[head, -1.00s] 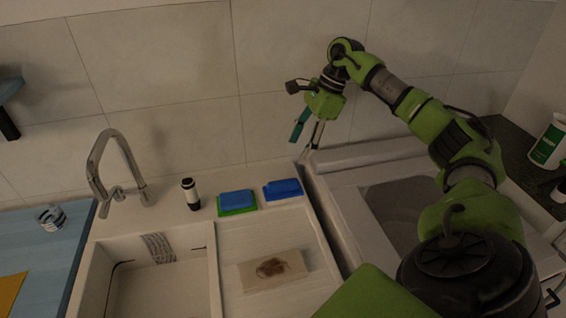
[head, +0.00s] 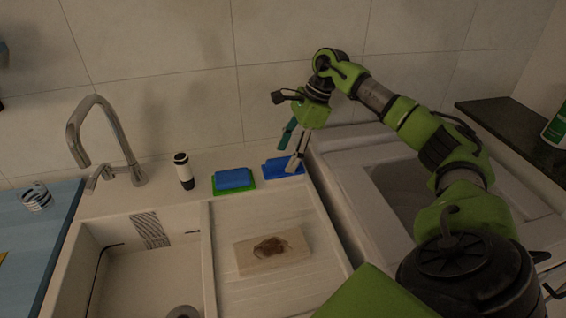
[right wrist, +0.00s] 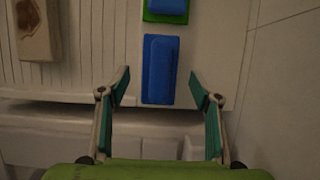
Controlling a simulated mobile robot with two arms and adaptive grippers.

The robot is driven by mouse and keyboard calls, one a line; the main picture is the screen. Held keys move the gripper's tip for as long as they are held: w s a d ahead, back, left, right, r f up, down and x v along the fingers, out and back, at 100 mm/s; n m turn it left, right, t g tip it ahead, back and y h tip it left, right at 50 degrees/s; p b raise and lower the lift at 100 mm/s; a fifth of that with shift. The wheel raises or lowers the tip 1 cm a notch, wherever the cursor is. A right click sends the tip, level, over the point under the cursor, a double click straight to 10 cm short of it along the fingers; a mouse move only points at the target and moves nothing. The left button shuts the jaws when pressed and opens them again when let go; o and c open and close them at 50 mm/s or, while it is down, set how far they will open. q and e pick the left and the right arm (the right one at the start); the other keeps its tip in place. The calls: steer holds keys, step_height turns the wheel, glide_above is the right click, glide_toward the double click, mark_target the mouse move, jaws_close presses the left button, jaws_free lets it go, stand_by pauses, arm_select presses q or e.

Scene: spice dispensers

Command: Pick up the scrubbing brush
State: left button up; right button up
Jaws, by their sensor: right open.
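The scrubbing brush appears to be the plain blue block (head: 272,167) on the counter behind the drainboard; in the right wrist view this blue block (right wrist: 160,68) has a raised ridge. My right gripper (head: 290,155) is open and empty, pointing down close to the block and partly hiding it in the head view. In the right wrist view the fingertips (right wrist: 160,80) stand apart, one on each side of the block's near end. I cannot tell how high they are above it. My left gripper is not in view.
A blue-and-green sponge (head: 234,180) lies just left of the blue block. A black-and-white bottle (head: 184,171) and the faucet (head: 108,140) stand further left. A stained board (head: 250,262) lies on the drainboard. The tiled wall (head: 300,40) is behind.

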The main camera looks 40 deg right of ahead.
mark_target(287, 158)
steer(key=b+x, duration=0.1)
steer(key=x, duration=0.1)
steer(key=b+x, duration=0.1)
steer(key=x, duration=0.1)
steer(key=shift+s+d+f+b, duration=0.15)
steer(key=shift+d+b, duration=0.1)
steer(key=shift+b, duration=0.15)
steer(key=shift+a+f, duration=0.15)
steer(key=shift+f, duration=0.15)
steer(key=shift+r, duration=0.1)
steer(key=c, duration=1.2)
steer(key=shift+c, duration=0.2)
steer(key=shift+r, duration=0.1)
